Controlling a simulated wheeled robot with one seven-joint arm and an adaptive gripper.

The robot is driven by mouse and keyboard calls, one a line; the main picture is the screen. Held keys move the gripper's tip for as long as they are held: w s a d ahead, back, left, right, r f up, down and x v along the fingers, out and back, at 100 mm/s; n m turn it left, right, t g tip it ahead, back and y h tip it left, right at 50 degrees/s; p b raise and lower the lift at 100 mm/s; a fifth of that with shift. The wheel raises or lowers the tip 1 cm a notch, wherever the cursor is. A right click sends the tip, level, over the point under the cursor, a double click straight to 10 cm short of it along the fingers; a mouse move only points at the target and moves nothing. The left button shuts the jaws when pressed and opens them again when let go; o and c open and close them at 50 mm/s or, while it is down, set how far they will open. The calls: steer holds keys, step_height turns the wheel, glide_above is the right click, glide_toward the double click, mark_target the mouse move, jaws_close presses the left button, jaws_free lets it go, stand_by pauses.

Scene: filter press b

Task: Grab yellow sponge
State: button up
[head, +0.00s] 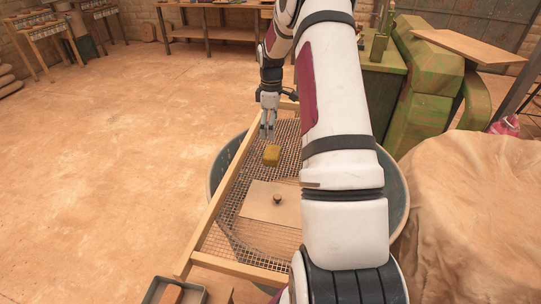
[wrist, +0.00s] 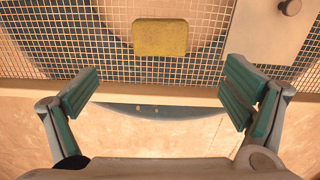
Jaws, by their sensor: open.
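The yellow sponge (head: 271,155) is a small block lying on the wire mesh of a wooden-framed sieve. It also shows in the wrist view (wrist: 160,37), at the top middle, beyond the fingertips. My gripper (head: 267,128) is above the far left part of the sieve, just behind the sponge in the head view. In the wrist view my gripper (wrist: 161,92) has its green-padded fingers spread wide apart with nothing between them. The sponge is fully visible in the wrist view and apart from the fingers.
The sieve's wooden frame (head: 215,205) rests across a large round tub (head: 397,190). A flat board with a dark knob (head: 260,204) lies on the mesh near the sponge. A cloth-covered mound (head: 475,200) and a green machine (head: 425,90) stand at right. Open floor lies left.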

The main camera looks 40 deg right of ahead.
mark_target(272, 152)
step_height(272, 152, down, 7)
steer(key=shift+r, duration=0.15)
steer(key=shift+s+d+f+p, duration=0.1)
steer(key=shift+f+p, duration=0.1)
steer(key=shift+f, duration=1.2)
steer(key=shift+s+f+p, duration=0.1)
steer(key=shift+f+p, duration=0.05)
steer(key=shift+f, duration=1.2)
steer(key=c, duration=1.1)
